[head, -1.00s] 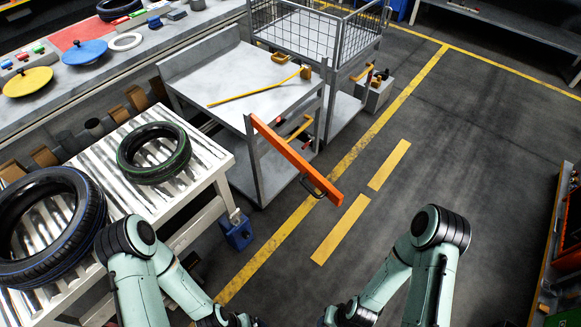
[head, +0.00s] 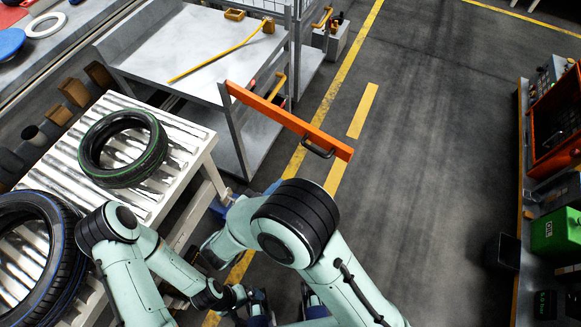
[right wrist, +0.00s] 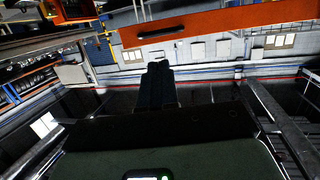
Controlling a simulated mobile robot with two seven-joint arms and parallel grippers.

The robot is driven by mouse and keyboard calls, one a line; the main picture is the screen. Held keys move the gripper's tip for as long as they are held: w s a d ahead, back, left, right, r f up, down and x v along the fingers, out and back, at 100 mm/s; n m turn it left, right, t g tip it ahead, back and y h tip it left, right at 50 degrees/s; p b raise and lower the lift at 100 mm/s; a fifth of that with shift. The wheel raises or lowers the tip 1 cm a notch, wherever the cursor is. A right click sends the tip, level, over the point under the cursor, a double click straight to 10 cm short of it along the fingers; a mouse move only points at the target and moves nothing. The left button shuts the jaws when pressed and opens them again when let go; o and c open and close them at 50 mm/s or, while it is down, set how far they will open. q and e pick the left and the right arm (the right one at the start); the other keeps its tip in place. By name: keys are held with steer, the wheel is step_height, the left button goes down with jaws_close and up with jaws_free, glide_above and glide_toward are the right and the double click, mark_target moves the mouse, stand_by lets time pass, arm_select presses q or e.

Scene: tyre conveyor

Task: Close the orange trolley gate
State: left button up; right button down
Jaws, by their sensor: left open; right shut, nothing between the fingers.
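The orange trolley gate (head: 290,120) is a long bar that sticks out from the grey trolley's (head: 180,45) front corner post, angled away over the floor. A black handle (head: 318,152) is near its free end. The right wrist view shows the orange gate (right wrist: 225,24) and its dark handle (right wrist: 160,33) ahead of my right gripper (right wrist: 160,66). That gripper is shut and empty, with a visible gap to the gate. In the head view my right arm largely hides it. My left gripper (head: 258,298) is open, low at the bottom edge, away from the gate.
A roller table (head: 190,130) with two tyres stands on the left, close to the trolley. A bench with an orange bin (head: 555,120) and a green can (head: 556,232) stands on the right. The floor between has yellow lines and is clear.

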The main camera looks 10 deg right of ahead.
steer(key=x, duration=1.3)
steer(key=shift+d+p, duration=0.25)
steer(key=shift+p, duration=0.05)
steer(key=shift+w+f, duration=0.15)
steer(key=shift+w, duration=0.05)
